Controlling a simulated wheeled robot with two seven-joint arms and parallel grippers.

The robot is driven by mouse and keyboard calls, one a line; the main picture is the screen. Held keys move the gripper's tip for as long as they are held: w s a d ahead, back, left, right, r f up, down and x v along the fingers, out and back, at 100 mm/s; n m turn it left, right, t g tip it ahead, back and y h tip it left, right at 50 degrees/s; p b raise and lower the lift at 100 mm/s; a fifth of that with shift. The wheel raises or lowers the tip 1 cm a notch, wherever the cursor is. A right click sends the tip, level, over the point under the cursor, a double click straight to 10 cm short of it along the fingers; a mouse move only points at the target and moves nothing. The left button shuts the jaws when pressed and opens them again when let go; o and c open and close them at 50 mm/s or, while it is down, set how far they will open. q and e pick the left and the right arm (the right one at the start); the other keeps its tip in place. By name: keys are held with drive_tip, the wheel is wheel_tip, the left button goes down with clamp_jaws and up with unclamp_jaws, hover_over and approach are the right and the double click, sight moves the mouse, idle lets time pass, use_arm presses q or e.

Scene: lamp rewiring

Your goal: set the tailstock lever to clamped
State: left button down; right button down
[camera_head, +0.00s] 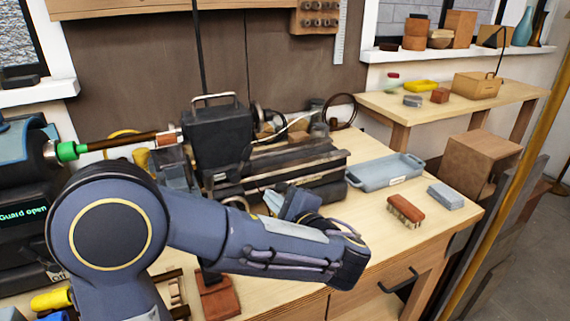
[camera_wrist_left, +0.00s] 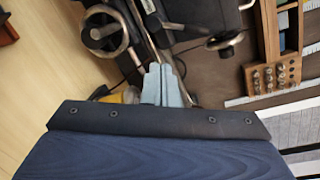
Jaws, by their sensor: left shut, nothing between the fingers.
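The lathe's dark block with a pale top handle (camera_head: 218,130), which looks like the tailstock, stands at the right end of a wooden rod (camera_head: 125,141). In the left wrist view a handwheel (camera_wrist_left: 104,32) is at upper left and a dark knobbed lever or crank (camera_wrist_left: 226,41) at upper right. I cannot tell for sure which part is the tailstock lever, nor its setting. My left gripper (camera_head: 292,204) is shut and empty, in front of the lathe bed. Its pale fingertips (camera_wrist_left: 163,84) show below those two controls, apparently touching neither. My right gripper is out of view.
My left forearm covers part of the bench front. A grey-blue tray (camera_head: 385,172), a brush (camera_head: 405,209) and a grey block (camera_head: 445,196) lie right of the lathe. A cable (camera_head: 295,125) runs by the handwheel side. A side table (camera_head: 450,107) stands behind right.

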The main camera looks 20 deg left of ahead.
sight(243, 162)
use_arm(q)
drive_tip(key=w+d, duration=0.1)
drive_tip(key=d+r+t, duration=0.1)
drive_tip(key=w+d+m+t, duration=0.1)
drive_tip(key=d, duration=0.1)
drive_tip(key=shift+w+r, duration=0.15)
drive_tip(key=shift+w, duration=0.2)
drive_tip(key=shift+a, duration=0.1)
drive_tip(key=w+a+r+p, duration=0.2)
drive_tip(key=w+a, duration=0.2)
drive_tip(key=a, duration=0.6)
drive_tip(key=shift+a+p, duration=0.25)
drive_tip(key=shift+p, duration=0.15)
drive_tip(key=shift+w, duration=0.1)
